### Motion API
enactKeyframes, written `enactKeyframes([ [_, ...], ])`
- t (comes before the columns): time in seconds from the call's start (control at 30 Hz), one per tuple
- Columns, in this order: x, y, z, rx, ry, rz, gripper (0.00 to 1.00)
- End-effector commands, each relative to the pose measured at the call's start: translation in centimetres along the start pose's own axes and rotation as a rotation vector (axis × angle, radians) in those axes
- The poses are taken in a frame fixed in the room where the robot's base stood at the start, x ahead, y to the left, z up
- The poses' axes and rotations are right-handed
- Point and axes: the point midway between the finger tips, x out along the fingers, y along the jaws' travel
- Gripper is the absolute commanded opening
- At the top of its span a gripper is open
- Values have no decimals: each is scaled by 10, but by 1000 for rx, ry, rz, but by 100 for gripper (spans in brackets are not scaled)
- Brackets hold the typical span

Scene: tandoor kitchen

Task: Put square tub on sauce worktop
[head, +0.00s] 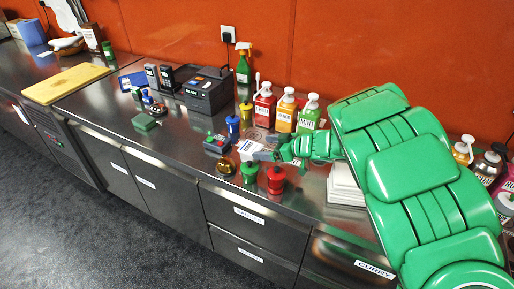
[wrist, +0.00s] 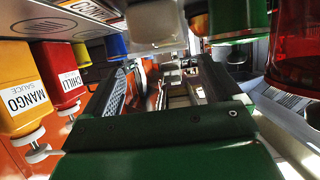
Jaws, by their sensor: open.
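A pale, translucent tub (wrist: 155,28) shows in the wrist view at the top middle, ahead of my fingers and between their lines. In the head view a small whitish shape (head: 248,146), probably this tub, stands just by the fingertips, partly hidden. My gripper (head: 265,155) reaches left, low over the steel worktop (head: 185,148). Its two fingers are apart with nothing between them in the wrist view (wrist: 165,85). I cannot tell whether a finger touches the tub. The worktop carries sauce bottles along the wall.
Chilli (head: 264,105), mango (head: 286,110) and mint (head: 309,114) bottles stand behind my gripper. Green (head: 249,172) and red (head: 276,180) containers stand close in front, by the counter edge. White stacked plates (head: 345,186) are on the right. Bare steel lies left of the amber jar (head: 226,167).

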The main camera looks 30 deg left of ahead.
Motion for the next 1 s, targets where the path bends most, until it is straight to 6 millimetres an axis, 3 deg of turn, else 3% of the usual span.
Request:
enactKeyframes([
  [0.1, -22, 2, 2, 3, -3, 6, 91],
  [0.33, -51, 0, 1, 1, -2, 2, 91],
  [0.77, -60, 0, 1, 2, -1, 1, 91],
  [0.87, -60, 0, 0, 1, -1, 1, 100],
  [1.0, -65, 1, -11, -1, -1, 3, 100],
])
